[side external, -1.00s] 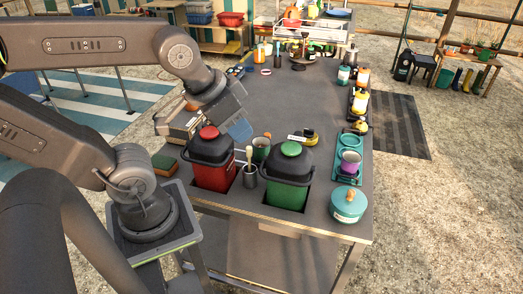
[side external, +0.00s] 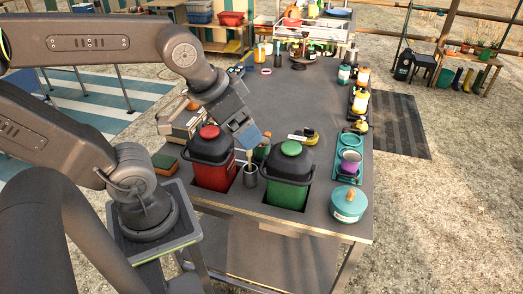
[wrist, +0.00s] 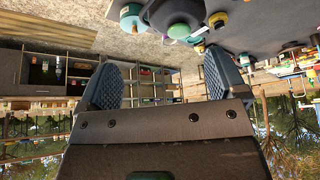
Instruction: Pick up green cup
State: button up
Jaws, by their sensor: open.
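A green cup (side external: 262,151) stands on the grey table between the red bin and the green bin. In the side view it is partly hidden behind my gripper (side external: 250,138). My gripper is open, with nothing seen between its fingers. It is above the cup's near left side, and I cannot tell how large the gap is. In the wrist view my gripper (wrist: 160,82) has its two fingers wide apart. I cannot pick out the cup for sure in that view.
A red bin (side external: 212,172) and a green bin (side external: 289,180) flank the cup. A metal utensil holder (side external: 250,177) stands in front of it. A yellow-topped item (side external: 309,137) is behind. A teal pot (side external: 348,204) and a purple cup (side external: 350,166) are at right. The table's middle is clear.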

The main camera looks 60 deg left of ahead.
jog(key=w+a+f+n+g+y, duration=0.2)
jog(key=w+a+f+n, duration=0.1)
jog(key=w+a+n, duration=0.25)
jog(key=n+g+y, duration=0.2)
jog(key=n, duration=0.5)
send_over(262, 149)
notch_tip(262, 149, down, 14)
jog(key=shift+s+a+f, duration=0.1)
jog(key=shift+s+f, duration=0.05)
jog(key=shift+f, duration=0.1)
jog(key=shift+w+x, duration=0.15)
jog(key=shift+x, duration=1.35)
jog(key=shift+w+x, duration=0.2)
jog(key=shift+x, duration=1.35)
jog(key=shift+a+r, duration=0.1)
jog(key=shift+c, duration=0.3)
jog(key=c, duration=1)
jog(key=shift+r, duration=0.15)
